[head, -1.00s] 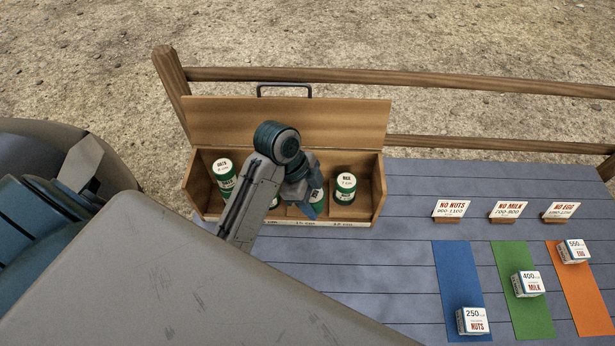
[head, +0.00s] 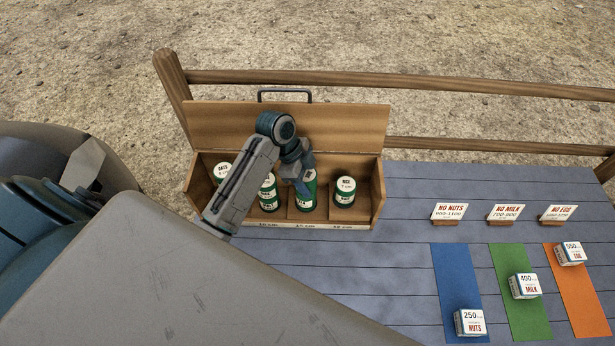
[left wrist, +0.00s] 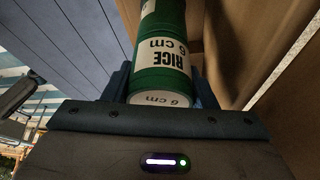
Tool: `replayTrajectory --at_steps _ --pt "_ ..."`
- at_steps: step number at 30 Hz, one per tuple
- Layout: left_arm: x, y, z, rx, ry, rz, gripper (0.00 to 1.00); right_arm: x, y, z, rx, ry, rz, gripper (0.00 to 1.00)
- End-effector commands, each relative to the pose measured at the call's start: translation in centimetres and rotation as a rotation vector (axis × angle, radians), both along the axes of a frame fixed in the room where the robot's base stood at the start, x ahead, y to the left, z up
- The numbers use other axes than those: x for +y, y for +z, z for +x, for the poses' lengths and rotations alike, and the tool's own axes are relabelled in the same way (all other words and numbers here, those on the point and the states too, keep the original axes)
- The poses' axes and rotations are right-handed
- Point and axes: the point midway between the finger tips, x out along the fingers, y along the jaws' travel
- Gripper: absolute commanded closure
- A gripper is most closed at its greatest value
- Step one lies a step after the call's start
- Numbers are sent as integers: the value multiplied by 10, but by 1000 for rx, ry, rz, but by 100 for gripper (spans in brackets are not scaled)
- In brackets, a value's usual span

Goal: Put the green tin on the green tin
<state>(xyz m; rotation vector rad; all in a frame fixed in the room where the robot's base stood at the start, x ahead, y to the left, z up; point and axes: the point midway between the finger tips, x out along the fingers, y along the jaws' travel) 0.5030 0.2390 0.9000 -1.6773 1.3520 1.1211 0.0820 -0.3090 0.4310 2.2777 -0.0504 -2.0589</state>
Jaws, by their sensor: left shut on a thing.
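My left gripper (head: 302,182) is shut on a green tin (left wrist: 162,65) whose white label reads RICE 6 cm in the left wrist view. In the head view the held tin (head: 311,178) is partly hidden by the gripper. Another green tin (head: 308,203) stands right below it in a compartment of the wooden box, and the two appear lined up. In the left wrist view a further green tin (left wrist: 148,8) shows just beyond the held one. I cannot tell whether they touch. My right gripper is not in view.
The open wooden box (head: 290,225) has dividers and a raised lid (head: 290,125) behind the arm. Green tins stand on either side: one at left (head: 222,173), one beside it (head: 268,193), one at right (head: 345,192). Signs, coloured strips and small boxes lie right.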

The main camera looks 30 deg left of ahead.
Motion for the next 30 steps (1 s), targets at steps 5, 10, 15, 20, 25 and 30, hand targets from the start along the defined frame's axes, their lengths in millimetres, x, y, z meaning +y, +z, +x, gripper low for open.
replayTrajectory --at_steps 5,10,15,20,25,30 --pt "0 -2 0 0 0 0 44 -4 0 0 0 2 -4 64" --pt "0 -2 0 0 0 0 26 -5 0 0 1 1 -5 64" --pt "0 -2 0 0 0 0 26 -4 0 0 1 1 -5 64" --pt "3 6 0 -3 0 1 26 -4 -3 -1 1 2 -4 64" --pt "15 33 -2 -6 0 3 26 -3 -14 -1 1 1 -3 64" --pt "29 67 -5 -6 -1 4 26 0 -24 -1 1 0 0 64"
